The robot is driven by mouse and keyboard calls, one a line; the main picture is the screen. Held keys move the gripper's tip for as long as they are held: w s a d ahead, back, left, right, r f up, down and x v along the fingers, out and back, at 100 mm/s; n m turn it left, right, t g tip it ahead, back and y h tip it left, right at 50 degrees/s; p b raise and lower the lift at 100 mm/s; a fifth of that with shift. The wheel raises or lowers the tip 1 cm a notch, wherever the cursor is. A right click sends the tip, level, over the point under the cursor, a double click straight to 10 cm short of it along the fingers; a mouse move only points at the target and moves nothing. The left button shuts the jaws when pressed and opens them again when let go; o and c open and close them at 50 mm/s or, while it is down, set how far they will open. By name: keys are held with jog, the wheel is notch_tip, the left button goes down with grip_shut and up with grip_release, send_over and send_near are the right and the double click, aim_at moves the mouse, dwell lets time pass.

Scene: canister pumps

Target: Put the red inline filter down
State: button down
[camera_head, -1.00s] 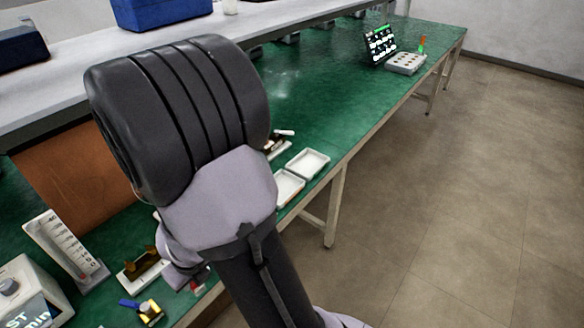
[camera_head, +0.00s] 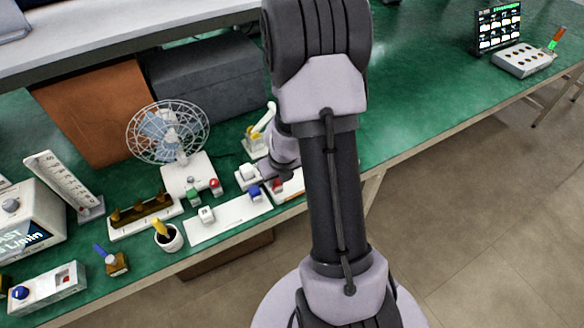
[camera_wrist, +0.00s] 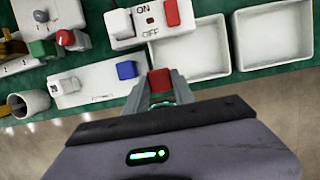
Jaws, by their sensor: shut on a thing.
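My gripper (camera_wrist: 160,88) is shut on the red inline filter (camera_wrist: 160,80), which shows as a small red block between the fingertips in the wrist view. In the head view the red filter (camera_head: 277,185) is a small patch below my wrist, mostly hidden by the arm. It is near the bench's front edge, between a white strip (camera_wrist: 97,97) bearing a blue block (camera_wrist: 126,70) and a white block (camera_wrist: 68,85), and the left white tray (camera_wrist: 187,72). I cannot tell its height over the bench. Both trays look empty in the wrist view.
A second white tray (camera_wrist: 275,64) is at right. A white switch box (camera_wrist: 128,40) with a red rocker stands behind the filter. Left in the head view are a fan (camera_head: 168,133), a white cup (camera_head: 168,242) and a tall gauge (camera_head: 62,180).

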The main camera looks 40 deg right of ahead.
jog(key=d+f, duration=0.1)
jog(key=d, duration=0.1)
jog(key=w+d+f+b, duration=0.1)
jog(key=d+f, duration=0.1)
jog(key=w+d+f+b, duration=0.1)
jog(key=d, duration=0.1)
jog(key=shift+d+f, duration=0.35)
jog(key=shift+d, duration=0.05)
jog(key=shift+r, duration=0.25)
jog(key=shift+f, duration=0.15)
jog(key=c, duration=1.1)
grip_release()
jog(key=shift+o, duration=0.2)
